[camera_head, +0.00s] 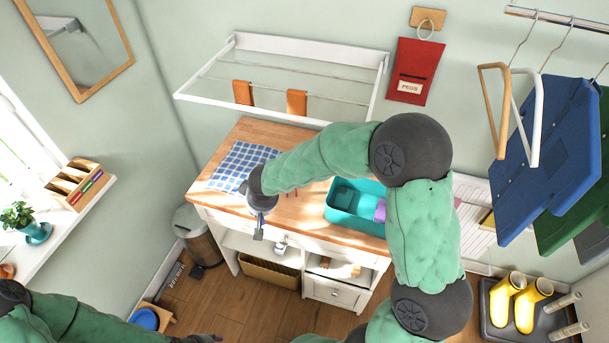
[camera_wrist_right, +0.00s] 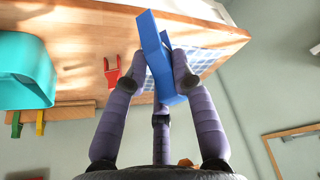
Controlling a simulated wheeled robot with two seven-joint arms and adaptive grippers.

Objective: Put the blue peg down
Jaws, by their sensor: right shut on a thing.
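The blue peg (camera_wrist_right: 157,48) is between the fingertips of my right gripper (camera_wrist_right: 168,82) in the right wrist view, with its long end sticking out past them. In the head view my right gripper (camera_head: 261,222) hangs at the front edge of the wooden worktop (camera_head: 262,131), and the peg cannot be made out there. A red peg (camera_wrist_right: 113,71) lies on the worktop beside the gripper in the wrist view. My left gripper (camera_head: 200,338) is only partly seen at the bottom edge of the head view, and its jaws are unclear.
A blue checked cloth (camera_head: 238,162) lies on the worktop's left. A teal bin (camera_head: 344,219) stands on its right; it also shows in the wrist view (camera_wrist_right: 25,70). A white drying rack (camera_head: 300,48) hangs above. My right arm covers part of the worktop.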

